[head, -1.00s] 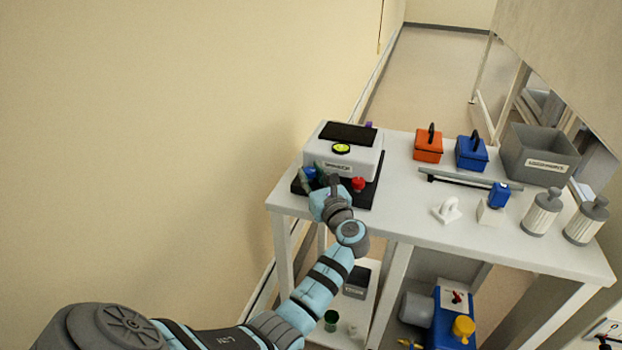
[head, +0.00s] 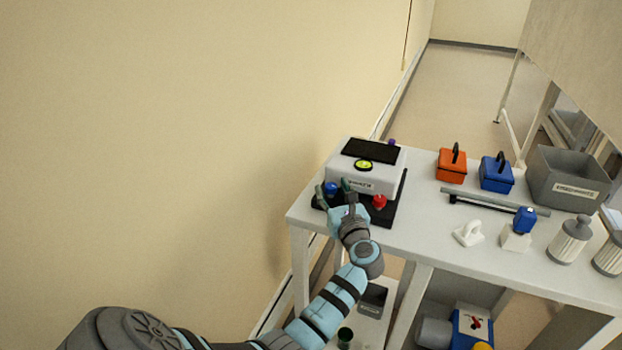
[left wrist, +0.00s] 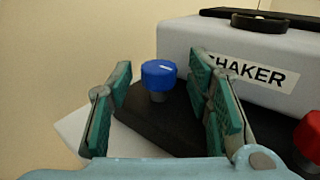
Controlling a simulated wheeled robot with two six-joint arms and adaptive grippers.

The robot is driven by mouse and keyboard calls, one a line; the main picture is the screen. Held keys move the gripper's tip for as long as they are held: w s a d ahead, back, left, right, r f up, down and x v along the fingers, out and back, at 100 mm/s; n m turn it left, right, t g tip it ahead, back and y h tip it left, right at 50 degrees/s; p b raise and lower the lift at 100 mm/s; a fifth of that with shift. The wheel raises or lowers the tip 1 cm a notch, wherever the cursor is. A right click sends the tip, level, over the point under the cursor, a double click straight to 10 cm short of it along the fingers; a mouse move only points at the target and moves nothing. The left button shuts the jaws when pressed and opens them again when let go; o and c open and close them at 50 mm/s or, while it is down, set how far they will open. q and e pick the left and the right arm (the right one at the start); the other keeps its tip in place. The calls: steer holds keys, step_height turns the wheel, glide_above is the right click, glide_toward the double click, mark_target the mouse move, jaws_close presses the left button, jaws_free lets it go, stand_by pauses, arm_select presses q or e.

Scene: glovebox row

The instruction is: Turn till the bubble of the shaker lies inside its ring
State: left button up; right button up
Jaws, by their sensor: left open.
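The shaker (head: 372,182) is a white box with a black top, on a dark base at the table's far left corner. Its round yellow-green bubble level (head: 363,165) sits on the front top edge; where the bubble lies in the ring is too small to tell. A blue knob (head: 331,188) stands at the shaker's front left and a red knob (head: 379,201) at its front right. My left gripper (head: 333,194) is open. In the left wrist view the blue knob (left wrist: 159,74) shows between its spread fingers (left wrist: 160,92), apart from both. My right gripper is not in view.
The white table (head: 425,232) also holds an orange box (head: 452,166), a blue box (head: 496,174), a grey bin (head: 566,182), a grey bar (head: 495,202) and grey-white canisters (head: 569,240). A wall (head: 150,150) runs close along the left.

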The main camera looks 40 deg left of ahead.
arm_select(q)
steer(key=shift+s+a+r+m+t+h+p, duration=0.1)
steer(key=shift+r+m+t+h+p, duration=0.15)
steer(key=shift+m+t+h, duration=0.2)
steer(key=shift+s+a+r+m+t+h+p, duration=0.1)
steer(key=shift+m+t+h+p, duration=0.25)
steer(key=shift+t, duration=0.2)
steer(key=shift+s+a+m+t+h+p, duration=0.1)
steer(key=shift+m+t+h+p, duration=0.35)
steer(key=shift+m+t+h, duration=0.7)
steer(key=m+t+h, duration=0.1)
steer(key=m+h, duration=0.1)
steer(key=h, duration=0.1)
steer(key=shift+s+a+f+t, duration=0.1)
steer(key=shift+s+a+t, duration=0.05)
steer(key=shift+t, duration=0.2)
steer(key=s+d+m+t+h, duration=0.15)
steer(key=s+d, duration=0.35)
steer(key=s, duration=0.8)
steer(key=s+f+n+g+h+p, duration=0.1)
steer(key=s+f+n+g+p, duration=0.1)
steer(key=f+n, duration=0.4)
steer(key=s+a+f+n+g+h+p, duration=0.1)
steer(key=s+f+n+g, duration=0.3)
steer(key=f, duration=1.2)
steer(key=shift+s+a+f+n+g+p, duration=0.2)
steer(key=shift+s+n+g+p, duration=0.2)
steer(key=shift+n+g+p, duration=0.5)
